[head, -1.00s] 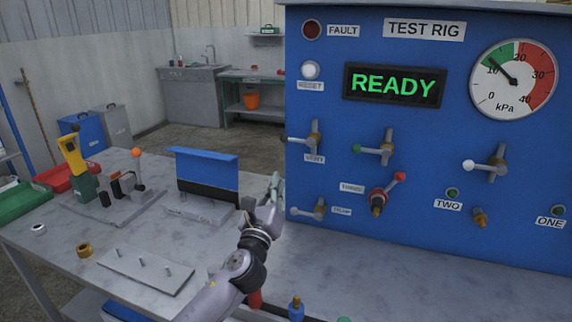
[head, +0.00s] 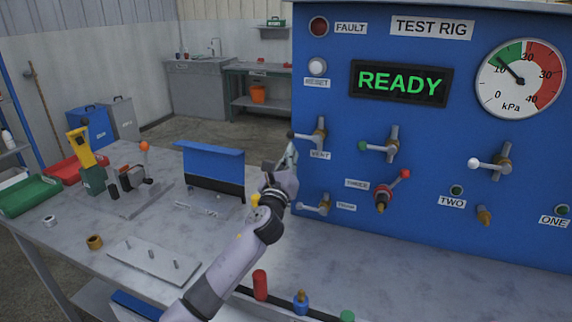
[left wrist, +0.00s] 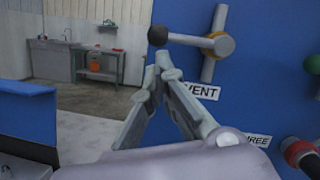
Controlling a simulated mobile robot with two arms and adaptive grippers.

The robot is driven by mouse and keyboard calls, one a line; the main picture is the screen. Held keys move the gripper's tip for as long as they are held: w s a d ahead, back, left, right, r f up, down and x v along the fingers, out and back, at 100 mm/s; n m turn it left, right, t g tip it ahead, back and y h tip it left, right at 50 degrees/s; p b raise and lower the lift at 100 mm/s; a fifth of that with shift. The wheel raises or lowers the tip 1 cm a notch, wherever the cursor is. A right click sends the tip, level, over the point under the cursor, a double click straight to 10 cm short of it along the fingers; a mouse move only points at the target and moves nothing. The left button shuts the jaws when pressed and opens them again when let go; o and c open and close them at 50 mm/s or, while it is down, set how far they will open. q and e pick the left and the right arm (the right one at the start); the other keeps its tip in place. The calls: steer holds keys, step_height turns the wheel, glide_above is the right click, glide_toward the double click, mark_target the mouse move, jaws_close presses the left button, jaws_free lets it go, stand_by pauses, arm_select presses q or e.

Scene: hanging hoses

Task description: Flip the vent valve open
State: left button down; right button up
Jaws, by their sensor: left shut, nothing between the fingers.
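The vent valve (head: 319,135) is on the left of the blue test rig panel, above its VENT label (head: 320,155). Its lever points left, level, and ends in a black knob (head: 291,134). In the left wrist view the black knob (left wrist: 158,36) and lever (left wrist: 185,39) show just above my fingertips. My left gripper (head: 290,153) is shut and empty, just below the knob; in the left wrist view its fingertips (left wrist: 163,60) meet. I cannot tell whether they touch the knob. My right gripper is not in view.
The panel's READY display (head: 401,83) is lit green, and the gauge (head: 520,78) needle is in the green zone. Other valves with green (head: 364,146), red (head: 404,174) and white (head: 474,163) knobs are to the right. A blue upright plate (head: 212,165) stands on the bench, left of my gripper.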

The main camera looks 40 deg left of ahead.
arm_select(q)
steer(key=shift+w+a+r, duration=0.1)
steer(key=shift+w, duration=0.2)
steer(key=shift+a+r+m+p, duration=0.1)
steer(key=shift+r+m+p, duration=0.1)
steer(key=shift+m+p, duration=0.15)
